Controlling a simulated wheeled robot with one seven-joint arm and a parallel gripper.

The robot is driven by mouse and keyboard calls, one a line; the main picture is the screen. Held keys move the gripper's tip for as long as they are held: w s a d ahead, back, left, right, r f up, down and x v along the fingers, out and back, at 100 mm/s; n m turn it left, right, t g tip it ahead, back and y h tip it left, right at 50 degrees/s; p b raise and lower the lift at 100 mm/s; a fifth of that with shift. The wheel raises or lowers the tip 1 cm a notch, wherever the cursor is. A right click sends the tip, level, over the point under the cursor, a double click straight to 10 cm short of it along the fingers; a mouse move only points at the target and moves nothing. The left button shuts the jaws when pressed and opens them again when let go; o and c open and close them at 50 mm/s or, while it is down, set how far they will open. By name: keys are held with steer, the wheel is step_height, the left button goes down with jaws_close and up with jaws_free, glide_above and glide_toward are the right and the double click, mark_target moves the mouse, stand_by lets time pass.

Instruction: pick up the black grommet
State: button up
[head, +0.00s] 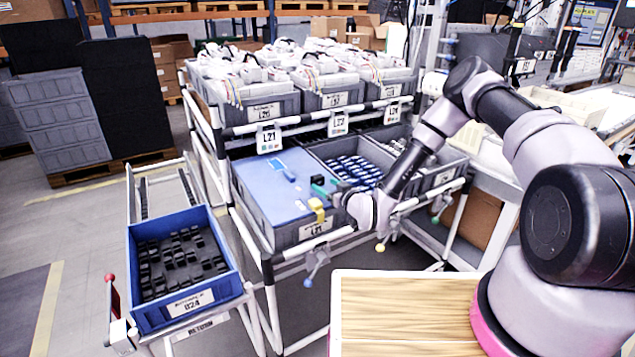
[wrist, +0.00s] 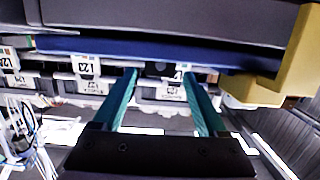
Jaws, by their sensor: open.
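My gripper (head: 319,186) is low over the blue top (head: 262,196) of the front left bin, its teal fingers pointing left in the head view. In the wrist view my gripper (wrist: 160,74) is open, with a finger on each side. A small dark patch with a pale spot shows between the fingertips there. I cannot tell whether it is the black grommet. No black grommet can be made out clearly in the head view; my gripper may hide it.
A yellow piece (head: 317,210) stands at the blue top's front edge, close to my gripper; a blue piece (head: 283,172) lies farther back. A bin of blue parts (head: 354,170) is to the right. A blue crate (head: 233,259) with black pieces stands at left.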

mark_target(320, 181)
steer(key=x, duration=0.6)
steer(key=shift+r, duration=0.1)
steer(key=c, duration=1.2)
